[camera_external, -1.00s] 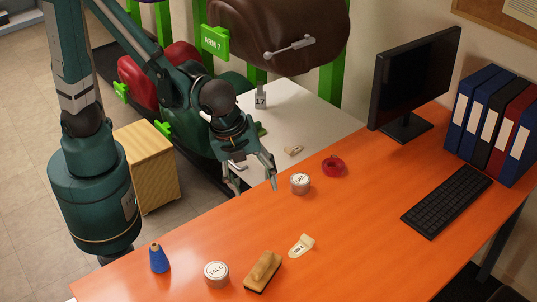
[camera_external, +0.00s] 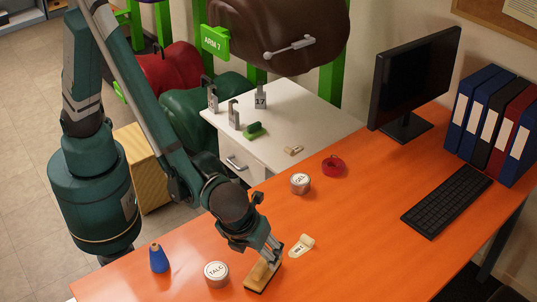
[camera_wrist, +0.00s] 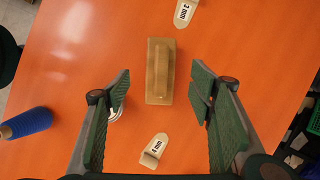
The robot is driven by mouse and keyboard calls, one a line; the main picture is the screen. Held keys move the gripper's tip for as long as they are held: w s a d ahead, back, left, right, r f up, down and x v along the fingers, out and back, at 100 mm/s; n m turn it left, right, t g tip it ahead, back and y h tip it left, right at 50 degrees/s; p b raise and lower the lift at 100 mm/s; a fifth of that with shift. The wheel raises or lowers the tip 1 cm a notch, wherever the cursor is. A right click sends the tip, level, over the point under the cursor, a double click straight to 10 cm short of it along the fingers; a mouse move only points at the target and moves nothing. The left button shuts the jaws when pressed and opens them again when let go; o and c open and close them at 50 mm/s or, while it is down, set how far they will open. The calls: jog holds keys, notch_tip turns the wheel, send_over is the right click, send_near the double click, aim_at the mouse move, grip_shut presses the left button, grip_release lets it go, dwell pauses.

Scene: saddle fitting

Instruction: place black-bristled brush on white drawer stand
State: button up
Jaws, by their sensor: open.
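The brush (camera_external: 256,277) lies on the orange table, with a tan wooden back and handle and a thin dark edge underneath. In the wrist view the brush (camera_wrist: 160,72) is ahead of and between my open fingers. My gripper (camera_external: 271,254) is pointed down over the brush's far end, and its fingers partly hide the brush. In the wrist view my gripper (camera_wrist: 160,88) is open and empty, with orange table showing on both sides of the brush. The white drawer stand (camera_external: 310,117) is beyond the table's far edge, with a handled drawer front.
Near the brush are a talc tin (camera_external: 216,273), a blue cone (camera_external: 158,258) and a labelled tan piece (camera_external: 301,246). A tin (camera_external: 300,183) and red ring (camera_external: 334,166) are farther back. The stand holds a green item (camera_external: 253,130), metal pieces and a small tan item, with bare top between.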

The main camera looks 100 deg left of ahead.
aim_at(259, 273)
jog(key=shift+s+d+f+m, duration=0.1)
jog(key=shift+d+f+m, duration=0.2)
jog(key=shift+d+f, duration=0.2)
jog(key=shift+f, duration=0.1)
jog(key=shift+x, duration=1.3)
jog(key=shift+a+b, duration=0.1)
jog(key=shift+b, duration=0.2)
jog(key=shift+b+x, duration=0.65)
jog(key=shift+x, duration=1.9)
jog(key=shift+c, duration=0.5)
jog(key=c, duration=1)
